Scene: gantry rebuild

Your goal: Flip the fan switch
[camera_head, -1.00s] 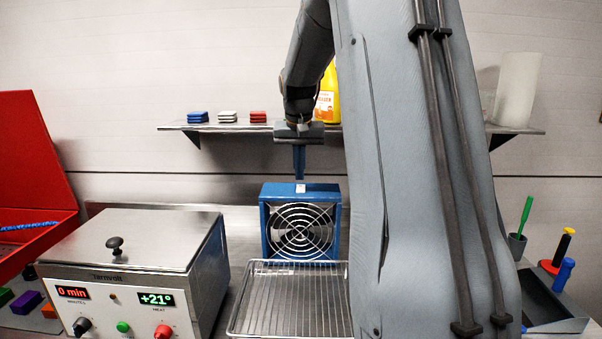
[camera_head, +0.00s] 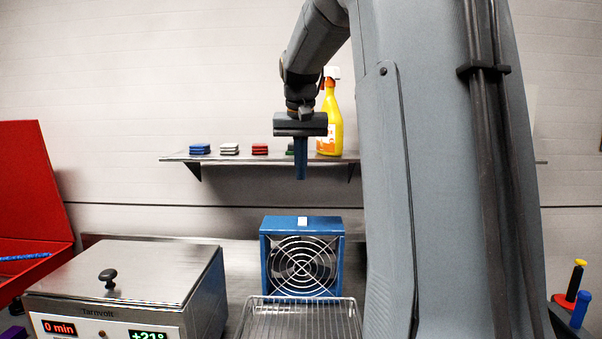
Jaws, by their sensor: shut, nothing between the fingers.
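A blue box fan (camera_head: 302,258) with a round wire guard stands on the bench behind a wire rack. A small white switch (camera_head: 302,222) sits on its top face near the middle. Its tilt is too small to read. My gripper (camera_head: 300,178) is shut and empty, pointing straight down above the fan. A clear gap shows between its fingertips and the switch.
A steel heater box (camera_head: 125,285) with a knobbed lid stands to the left of the fan. The wire rack (camera_head: 300,318) lies in front. A shelf (camera_head: 250,157) behind holds a yellow spray bottle (camera_head: 330,120) and small coloured stacks. A red case (camera_head: 30,190) stands far left.

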